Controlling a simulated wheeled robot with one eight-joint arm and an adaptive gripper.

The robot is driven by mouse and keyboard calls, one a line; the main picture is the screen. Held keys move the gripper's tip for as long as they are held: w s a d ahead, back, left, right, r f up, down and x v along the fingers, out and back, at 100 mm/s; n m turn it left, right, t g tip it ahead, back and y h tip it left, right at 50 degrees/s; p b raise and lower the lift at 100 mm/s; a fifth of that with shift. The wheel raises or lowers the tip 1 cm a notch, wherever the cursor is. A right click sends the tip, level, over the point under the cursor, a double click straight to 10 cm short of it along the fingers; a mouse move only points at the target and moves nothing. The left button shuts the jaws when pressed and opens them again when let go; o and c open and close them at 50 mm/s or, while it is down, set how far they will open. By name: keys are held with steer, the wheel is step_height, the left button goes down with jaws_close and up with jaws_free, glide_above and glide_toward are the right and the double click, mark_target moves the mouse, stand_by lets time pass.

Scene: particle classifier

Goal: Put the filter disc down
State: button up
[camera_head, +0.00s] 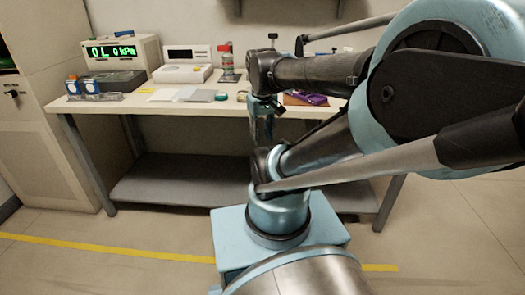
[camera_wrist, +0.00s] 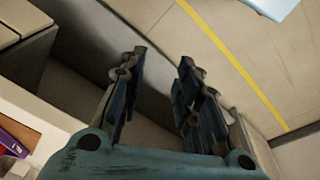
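My gripper (camera_head: 262,125) hangs at the front edge of the workbench (camera_head: 140,108) in the head view, partly hidden by my arm. In the wrist view its two fingers (camera_wrist: 162,75) stand apart with a clear gap, and I see nothing between them. I cannot identify the filter disc for certain in either view. A small round teal item (camera_head: 221,96) and a small yellowish item (camera_head: 242,96) lie on the bench just left of my gripper; they are too small to tell what they are.
A purple item (camera_head: 305,99) lies right of my gripper. A grey lower shelf (camera_head: 165,180) is bare.

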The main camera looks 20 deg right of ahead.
steer(key=s+f, duration=0.1)
steer(key=s+f+m, duration=0.1)
steer(key=f, duration=0.1)
steer(key=s+f+m, duration=0.1)
steer(key=shift+a+f, duration=0.25)
steer(key=shift+f, duration=0.1)
steer(key=shift+w+f, duration=0.2)
steer(key=shift+w, duration=0.2)
